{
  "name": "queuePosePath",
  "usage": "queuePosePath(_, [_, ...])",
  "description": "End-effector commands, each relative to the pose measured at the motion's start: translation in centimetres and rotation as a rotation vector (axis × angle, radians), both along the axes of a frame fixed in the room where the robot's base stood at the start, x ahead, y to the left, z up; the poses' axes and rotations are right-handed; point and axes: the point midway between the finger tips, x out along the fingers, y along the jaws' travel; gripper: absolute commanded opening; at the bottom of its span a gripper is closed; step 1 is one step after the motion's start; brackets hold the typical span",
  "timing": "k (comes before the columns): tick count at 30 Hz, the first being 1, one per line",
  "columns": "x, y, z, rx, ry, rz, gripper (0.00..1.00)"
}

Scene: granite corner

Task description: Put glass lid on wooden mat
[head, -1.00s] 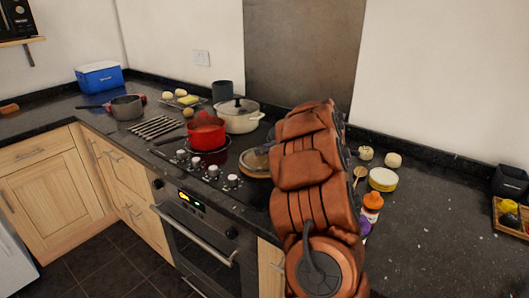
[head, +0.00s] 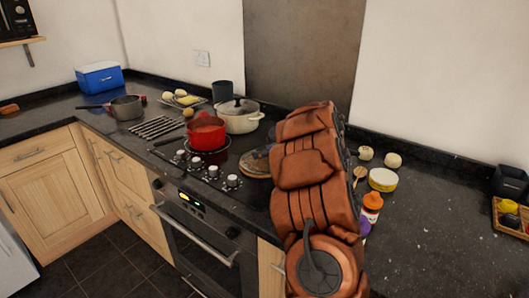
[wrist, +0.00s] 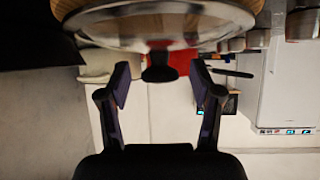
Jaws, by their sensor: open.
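The glass lid (wrist: 110,28) fills the top of the wrist view, with a metal rim and a dark knob (wrist: 160,73) facing my gripper. My gripper (wrist: 161,88) is open, with one finger on each side of the knob and a gap to each. The round wooden mat (head: 251,170) lies at the right end of the hob in the head view, partly hidden by my arm. Its wood shows behind the lid in the wrist view, so the lid appears to be on or just over the mat. The exact contact is hidden.
A red pot (head: 205,133) and a cream lidded pot (head: 240,118) stand left of the mat. A yellow-banded tin (head: 383,180), an orange-capped bottle (head: 371,206) and a wooden spoon (head: 359,173) are right of my arm. The counter further right has clear room.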

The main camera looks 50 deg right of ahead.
Motion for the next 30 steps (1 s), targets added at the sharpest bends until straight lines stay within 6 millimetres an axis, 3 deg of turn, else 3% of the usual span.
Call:
queuePosePath(7, [-1.4, 0.0, 1.1, -0.003, -0.001, -0.001, 0.65])
queuePosePath(21, [-8.6, 0.1, 5.3, -0.003, -0.001, -0.004, 0.65])
queuePosePath(30, [-10.3, 0.3, 6.3, 0.0, -0.001, 0.0, 0.65])
